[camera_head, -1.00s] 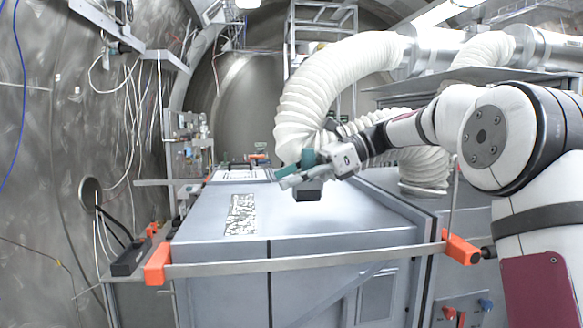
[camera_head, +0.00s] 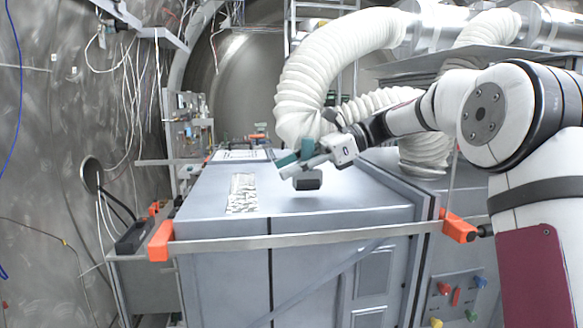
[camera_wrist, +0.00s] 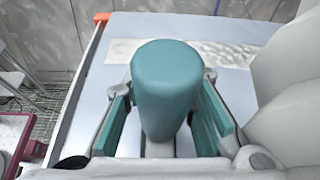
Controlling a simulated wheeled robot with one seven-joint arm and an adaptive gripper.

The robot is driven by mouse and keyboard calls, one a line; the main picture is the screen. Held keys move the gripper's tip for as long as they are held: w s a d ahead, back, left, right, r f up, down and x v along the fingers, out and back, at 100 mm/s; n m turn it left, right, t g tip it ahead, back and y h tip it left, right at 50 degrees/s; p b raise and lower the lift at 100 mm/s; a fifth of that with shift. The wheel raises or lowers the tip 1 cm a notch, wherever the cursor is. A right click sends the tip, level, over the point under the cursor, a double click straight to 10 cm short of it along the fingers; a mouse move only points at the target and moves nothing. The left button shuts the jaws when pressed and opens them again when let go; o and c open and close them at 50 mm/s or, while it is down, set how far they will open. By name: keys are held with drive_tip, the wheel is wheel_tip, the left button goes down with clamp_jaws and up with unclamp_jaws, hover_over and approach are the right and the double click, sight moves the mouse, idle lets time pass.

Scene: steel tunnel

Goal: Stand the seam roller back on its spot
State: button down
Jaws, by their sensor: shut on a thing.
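The seam roller (camera_wrist: 167,85) has a thick teal handle. It fills the middle of the wrist view between my two teal finger pads. In the head view a dark block-like end (camera_head: 308,182), which looks like its roller head, hangs below my gripper (camera_head: 300,160). My gripper is shut on the roller, above the grey cabinet top (camera_head: 330,203). I cannot tell whether the dark end touches the surface. The wrist view hides the roller's lower end behind the handle. I cannot tell which mark is its spot.
A mottled pale strip (camera_head: 242,193) lies on the cabinet top, left of my gripper. A metal rail (camera_head: 310,240) with orange ends crosses the front. A thick white ribbed hose (camera_head: 320,75) arches close behind my gripper. The cabinet top's front middle is bare.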

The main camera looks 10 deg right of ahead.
drive_tip(key=shift+f, duration=0.3)
drive_tip(key=c, duration=1.2)
unclamp_jaws()
drive_tip(key=shift+c, duration=0.2)
drive_tip(key=shift+f, duration=0.1)
drive_tip(key=v, duration=1.2)
drive_tip(key=shift+w, duration=0.1)
